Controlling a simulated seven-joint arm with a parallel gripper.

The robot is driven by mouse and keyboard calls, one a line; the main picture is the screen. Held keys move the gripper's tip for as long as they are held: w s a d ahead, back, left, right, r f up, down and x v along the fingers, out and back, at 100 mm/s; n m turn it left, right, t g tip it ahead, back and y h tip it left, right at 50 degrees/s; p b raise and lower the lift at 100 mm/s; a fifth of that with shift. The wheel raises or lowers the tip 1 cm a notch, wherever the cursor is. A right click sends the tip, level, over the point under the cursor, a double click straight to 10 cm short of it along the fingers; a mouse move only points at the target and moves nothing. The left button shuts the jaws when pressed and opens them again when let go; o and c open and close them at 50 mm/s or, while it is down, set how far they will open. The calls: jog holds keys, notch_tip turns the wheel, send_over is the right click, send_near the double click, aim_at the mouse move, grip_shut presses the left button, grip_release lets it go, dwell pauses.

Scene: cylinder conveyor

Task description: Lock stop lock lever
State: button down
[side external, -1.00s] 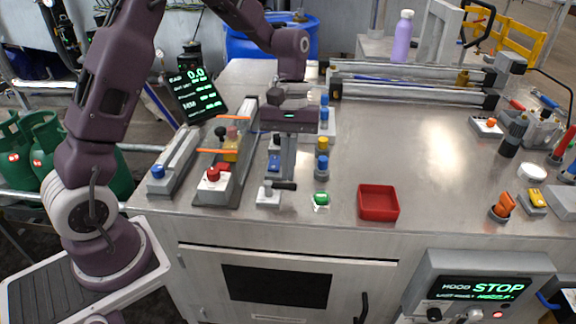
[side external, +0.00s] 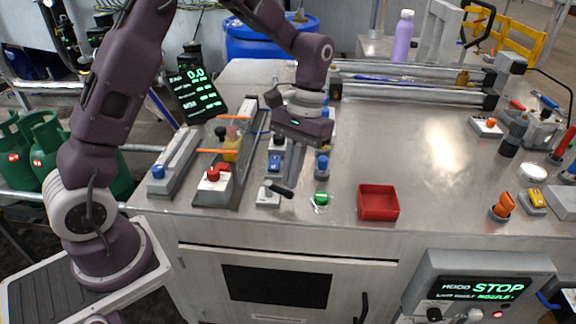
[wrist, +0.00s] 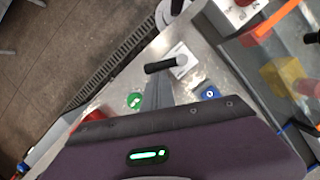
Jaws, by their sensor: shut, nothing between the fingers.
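The lock lever is a black handle (side external: 281,190) on a small light grey base (side external: 267,198) near the table's front edge. In the wrist view, the black handle (wrist: 161,66) lies just beyond the grey fingers of my gripper (wrist: 160,88). My gripper (side external: 294,180) is shut and empty, with its fingers pointing down beside the handle's outer end. I cannot tell whether they touch it.
A green button (side external: 321,198) and a red tray (side external: 378,202) stand to the right. A rail fixture with a red knob (side external: 213,173) is at left. A panel (side external: 480,288) shows STOP. The table's right middle is clear.

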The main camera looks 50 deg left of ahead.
jog(key=m, duration=0.1)
jog(key=s+d+m, duration=0.1)
jog(key=shift+m+y, duration=0.4)
jog(key=m, duration=0.1)
jog(key=s+m+y, duration=0.1)
jog(key=m, duration=0.1)
jog(key=shift+s+d+m, duration=0.1)
jog(key=shift+d+m, duration=0.2)
jog(key=m, duration=0.1)
jog(key=s+m, duration=0.1)
jog(key=shift+d+m+y, duration=0.1)
jog(key=shift+m+y, duration=0.2)
jog(key=shift+s+m+t+y, duration=0.2)
jog(key=shift+s+m, duration=0.15)
jog(key=shift+m, duration=0.5)
jog(key=shift+s+m+t+y, duration=0.2)
jog(key=shift+s+m, duration=0.1)
jog(key=shift+m, duration=0.55)
jog(key=w+d, duration=0.1)
jog(key=w+d+r, duration=0.1)
jog(key=w+d, duration=0.1)
jog(key=shift+w+r, duration=0.1)
jog(key=shift+r, duration=0.25)
jog(key=v, duration=0.9)
